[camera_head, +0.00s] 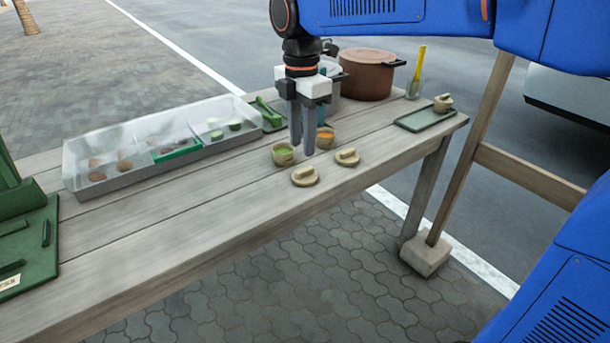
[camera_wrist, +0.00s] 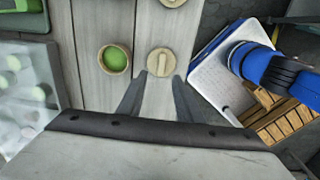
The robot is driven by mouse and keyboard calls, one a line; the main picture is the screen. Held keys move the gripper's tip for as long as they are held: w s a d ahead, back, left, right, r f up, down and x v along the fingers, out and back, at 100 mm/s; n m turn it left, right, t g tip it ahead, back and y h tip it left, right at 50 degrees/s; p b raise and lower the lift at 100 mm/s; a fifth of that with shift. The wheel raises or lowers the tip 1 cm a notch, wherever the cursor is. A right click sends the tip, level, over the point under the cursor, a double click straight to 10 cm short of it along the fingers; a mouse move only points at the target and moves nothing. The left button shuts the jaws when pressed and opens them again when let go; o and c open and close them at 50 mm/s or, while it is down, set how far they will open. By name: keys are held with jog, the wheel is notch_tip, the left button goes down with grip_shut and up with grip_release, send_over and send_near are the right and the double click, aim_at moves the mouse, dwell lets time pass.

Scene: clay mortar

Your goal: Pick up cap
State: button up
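Two round tan caps with raised bar handles lie on the wooden table: the nearer cap (camera_head: 305,177) and the farther cap (camera_head: 347,157). My gripper (camera_head: 302,146) points down above the table, open and empty. In the wrist view, one cap (camera_wrist: 161,62) lies just beyond and between the two spread fingertips (camera_wrist: 158,82), apart from them. Part of another cap (camera_wrist: 173,3) shows at the top edge. A small tan bowl with green contents (camera_head: 283,154) stands behind the nearer cap; it also shows in the wrist view (camera_wrist: 115,59).
A second bowl with orange contents (camera_head: 325,138) stands close by. A clear-covered case (camera_head: 160,150) fills the table's left part. A brown pot (camera_head: 367,75), a glass with a yellow tool (camera_head: 415,84) and a green tray (camera_head: 426,121) holding a tan piece (camera_head: 443,103) stand farther right.

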aim_at(305, 169)
jog(key=shift+d+f, duration=0.15)
jog(key=shift+f, duration=1.65)
jog(key=shift+d+f, duration=0.15)
jog(key=shift+f, duration=1.6)
jog(key=shift+c, duration=0.3)
grip_shut()
